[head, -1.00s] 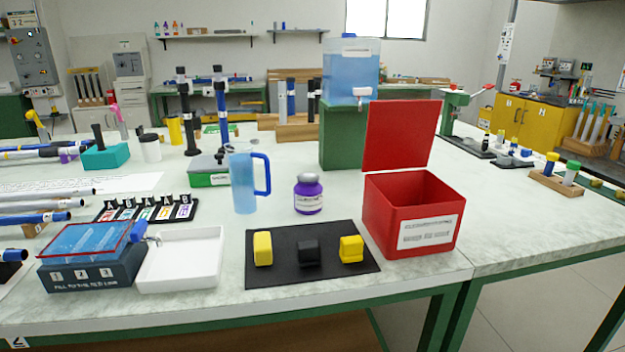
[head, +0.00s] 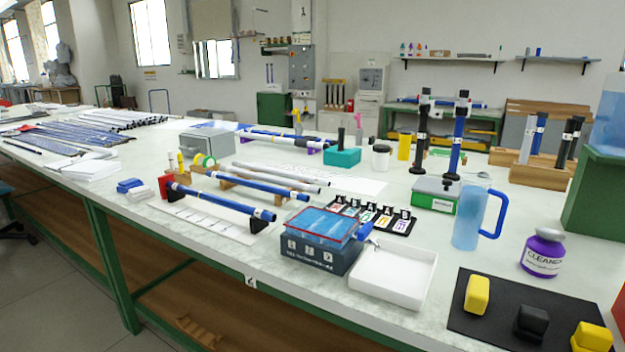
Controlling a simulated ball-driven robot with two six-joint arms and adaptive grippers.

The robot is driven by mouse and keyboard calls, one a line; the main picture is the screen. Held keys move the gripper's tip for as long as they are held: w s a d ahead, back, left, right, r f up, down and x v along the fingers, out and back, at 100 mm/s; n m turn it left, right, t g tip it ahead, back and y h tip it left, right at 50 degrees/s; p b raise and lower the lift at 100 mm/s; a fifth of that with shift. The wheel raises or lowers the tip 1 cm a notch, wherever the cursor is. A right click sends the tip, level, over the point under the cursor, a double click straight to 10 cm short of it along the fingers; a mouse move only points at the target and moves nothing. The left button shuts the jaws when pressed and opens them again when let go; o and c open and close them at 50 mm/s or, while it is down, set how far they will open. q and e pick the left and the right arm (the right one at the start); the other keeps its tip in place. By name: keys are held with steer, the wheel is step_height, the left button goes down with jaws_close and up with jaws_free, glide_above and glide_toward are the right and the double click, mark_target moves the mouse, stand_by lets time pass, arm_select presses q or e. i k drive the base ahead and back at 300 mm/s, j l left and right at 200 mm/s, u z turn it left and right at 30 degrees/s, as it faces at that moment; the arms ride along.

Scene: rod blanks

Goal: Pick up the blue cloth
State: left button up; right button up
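A small folded blue item that looks like the blue cloth (head: 130,185) lies on the left part of the bench, near its front edge. A folded white item (head: 140,194) lies right beside it, in front and slightly to the right. The blue item looks flat and uncovered. Neither of my grippers shows in the head view.
A small red object (head: 165,186) stands just right of the cloths. White stacked sheets (head: 90,170) lie to the left. A grey box (head: 207,147) stands behind.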

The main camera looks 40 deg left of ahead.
mark_target(123, 186)
steer(key=u, duration=2.3)
steer(key=i+j+u, duration=0.1)
steer(key=i, duration=0.3)
steer(key=i+j, duration=0.3)
steer(key=i+u, duration=0.05)
steer(key=i, duration=0.05)
